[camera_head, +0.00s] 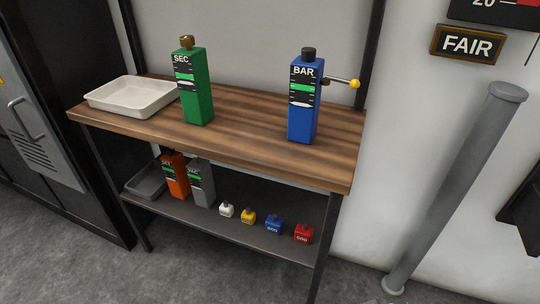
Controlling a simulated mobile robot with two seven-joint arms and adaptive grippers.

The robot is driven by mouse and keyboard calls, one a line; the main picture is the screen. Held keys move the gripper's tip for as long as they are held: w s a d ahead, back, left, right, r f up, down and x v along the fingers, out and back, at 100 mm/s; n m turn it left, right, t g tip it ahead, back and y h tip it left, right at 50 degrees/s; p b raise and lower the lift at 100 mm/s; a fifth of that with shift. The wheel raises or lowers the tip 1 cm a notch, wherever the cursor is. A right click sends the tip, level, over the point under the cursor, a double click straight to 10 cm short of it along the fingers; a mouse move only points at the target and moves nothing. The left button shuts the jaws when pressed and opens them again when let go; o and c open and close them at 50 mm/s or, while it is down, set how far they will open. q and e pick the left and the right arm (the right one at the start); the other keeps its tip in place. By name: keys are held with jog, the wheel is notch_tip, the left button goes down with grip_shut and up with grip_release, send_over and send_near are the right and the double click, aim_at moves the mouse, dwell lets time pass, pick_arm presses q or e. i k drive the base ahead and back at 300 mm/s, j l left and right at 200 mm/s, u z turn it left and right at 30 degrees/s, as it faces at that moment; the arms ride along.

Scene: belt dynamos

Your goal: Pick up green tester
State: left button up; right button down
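The green tester (196,92) stands upright on the wooden top of the workbench (250,119). It is a tall box with a brass-coloured cap, the letters SEC and a dark scale panel with a green band on its front. Neither of my grippers shows in the head view, and nothing touches the tester from above or in front.
A blue BAR tester (304,112) with a yellow-tipped side lever stands to the right. A white tray (130,107) lies close on the left. The lower shelf (231,223) holds an orange device (174,181), a grey device (202,188) and several small coloured weights.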

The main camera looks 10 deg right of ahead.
aim_at(191, 66)
jog(key=i+j+z, duration=0.2)
jog(key=j, duration=0.2)
jog(key=i+j+z, duration=0.2)
jog(key=j, duration=0.2)
jog(key=j+z, duration=0.2)
jog(key=j, duration=0.2)
jog(key=i+j+z, duration=0.2)
jog(key=j, duration=0.3)
jog(key=j+z, duration=0.25)
jog(key=j, duration=0.2)
jog(key=k, duration=0.45)
